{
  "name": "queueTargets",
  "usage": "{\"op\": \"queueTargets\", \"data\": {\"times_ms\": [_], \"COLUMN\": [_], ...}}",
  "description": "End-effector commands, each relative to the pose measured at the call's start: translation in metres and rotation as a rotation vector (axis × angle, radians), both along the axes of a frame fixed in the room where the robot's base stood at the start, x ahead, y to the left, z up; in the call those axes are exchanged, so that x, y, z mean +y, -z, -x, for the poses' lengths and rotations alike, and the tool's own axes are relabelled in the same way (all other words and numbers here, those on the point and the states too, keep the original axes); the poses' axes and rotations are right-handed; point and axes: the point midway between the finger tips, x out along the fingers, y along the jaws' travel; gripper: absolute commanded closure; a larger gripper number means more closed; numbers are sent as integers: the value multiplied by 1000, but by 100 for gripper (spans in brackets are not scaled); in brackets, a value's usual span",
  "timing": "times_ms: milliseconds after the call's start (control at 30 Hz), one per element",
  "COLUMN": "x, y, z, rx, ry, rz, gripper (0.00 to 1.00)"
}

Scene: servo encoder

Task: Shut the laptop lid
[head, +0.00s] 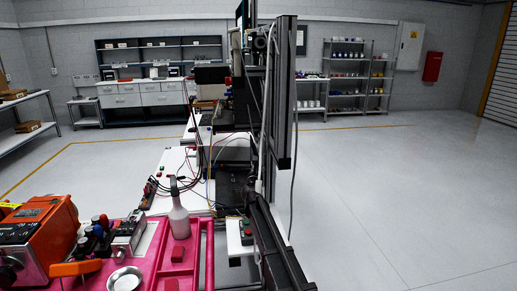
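I cannot clearly make out a laptop in the head view. Dark, flat shapes (234,154) lie on the white workbench (172,160) beside the tall upright frame, but they are too small and too hidden to name. The frame covers the right side of that bench. My gripper is not in view.
A tall dark upright frame (283,95) rises mid-picture. Several cables cross the bench. The floor (400,190) at right is clear.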

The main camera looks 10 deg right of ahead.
Motion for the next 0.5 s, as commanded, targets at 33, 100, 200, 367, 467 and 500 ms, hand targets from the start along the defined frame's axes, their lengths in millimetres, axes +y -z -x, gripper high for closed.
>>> {"op": "queueTargets", "data": {"times_ms": [33, 100, 200, 367, 467, 500], "x": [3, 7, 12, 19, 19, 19], "y": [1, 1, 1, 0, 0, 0], "z": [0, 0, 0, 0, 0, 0], "rx": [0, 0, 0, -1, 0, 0], "ry": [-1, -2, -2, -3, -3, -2], "rz": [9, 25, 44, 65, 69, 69], "gripper": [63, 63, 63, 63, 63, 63]}}
